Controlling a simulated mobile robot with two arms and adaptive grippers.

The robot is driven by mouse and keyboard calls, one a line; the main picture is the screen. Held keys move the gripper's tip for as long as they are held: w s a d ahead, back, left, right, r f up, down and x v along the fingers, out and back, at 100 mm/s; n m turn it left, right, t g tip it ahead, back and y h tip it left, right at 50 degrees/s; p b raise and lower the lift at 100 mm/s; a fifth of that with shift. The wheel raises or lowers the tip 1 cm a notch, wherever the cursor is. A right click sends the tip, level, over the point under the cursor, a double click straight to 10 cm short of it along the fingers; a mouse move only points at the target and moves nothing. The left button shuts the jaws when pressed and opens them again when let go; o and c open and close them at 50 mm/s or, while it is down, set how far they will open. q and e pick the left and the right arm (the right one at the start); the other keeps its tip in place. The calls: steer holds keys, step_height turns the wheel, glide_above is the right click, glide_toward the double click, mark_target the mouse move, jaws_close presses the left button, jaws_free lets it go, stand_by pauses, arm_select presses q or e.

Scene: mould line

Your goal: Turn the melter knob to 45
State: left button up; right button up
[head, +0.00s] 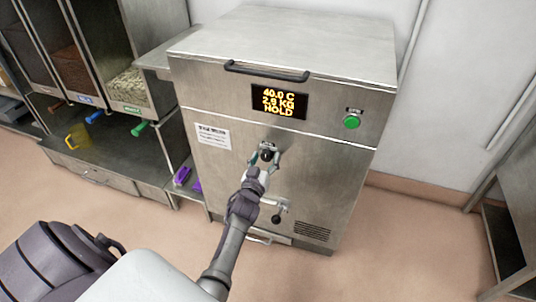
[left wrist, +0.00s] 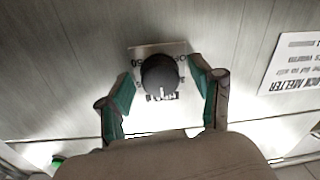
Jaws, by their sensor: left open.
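The melter (head: 282,110) is a steel cabinet. Its display (head: 279,101) reads 40.0 C, 2.9 KG, HOLD. The melter knob (left wrist: 159,77) is a dark round dial with a white pointer line, on a light scale plate (left wrist: 148,50) with numbers, of which 50 is readable upside down. My left gripper (head: 265,154) is at the knob on the melter's front. In the left wrist view its two green-padded fingers (left wrist: 160,92) stand open, one on each side of the knob, with visible gaps. The gripper partly hides the knob in the head view. My right gripper is not in view.
A green button (head: 351,121) sits right of the display. A lever tap (head: 277,215) is below the knob. A paper label (head: 213,136) is left of it. Dispensers (head: 126,80) stand at left. Floor to the right (head: 410,235) is clear.

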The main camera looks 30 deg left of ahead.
arm_select(q)
steer(key=shift+c, duration=0.2)
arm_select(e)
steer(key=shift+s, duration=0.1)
arm_select(q)
steer(key=c, duration=1.1)
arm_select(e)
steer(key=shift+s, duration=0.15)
arm_select(q)
steer(key=shift+m, duration=0.3)
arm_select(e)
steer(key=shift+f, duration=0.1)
